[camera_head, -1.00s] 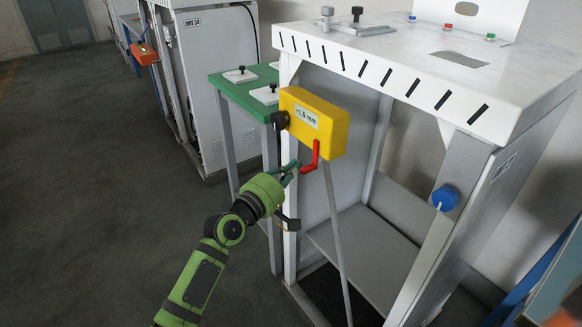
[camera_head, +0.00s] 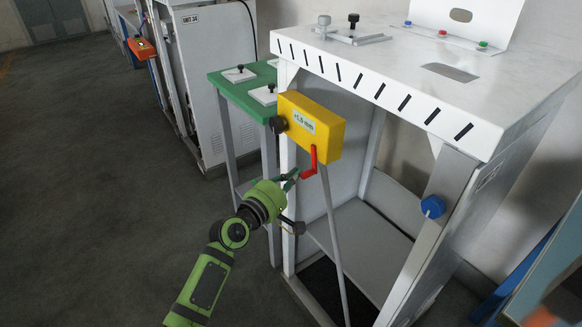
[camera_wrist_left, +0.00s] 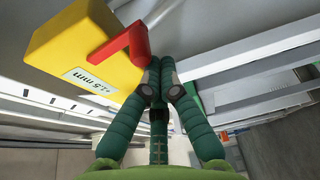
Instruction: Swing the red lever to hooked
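The yellow box (camera_head: 310,126), labelled "+1.5 mm", sits at the left front of the white-topped frame. The red lever (camera_head: 314,160) hangs down from its front, with its handle end bent toward my left gripper. My left gripper (camera_head: 295,176) has its green fingertips right beside the handle end. In the left wrist view the red lever (camera_wrist_left: 124,42) lies just left of the converging fingertips (camera_wrist_left: 160,72), and the yellow box (camera_wrist_left: 85,45) is behind it. I cannot tell whether the fingers touch or enclose the handle. My right gripper is not in view.
A green table (camera_head: 235,92) stands behind left. A blue knob (camera_head: 433,207) is on the frame's right post. The floor at left is clear.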

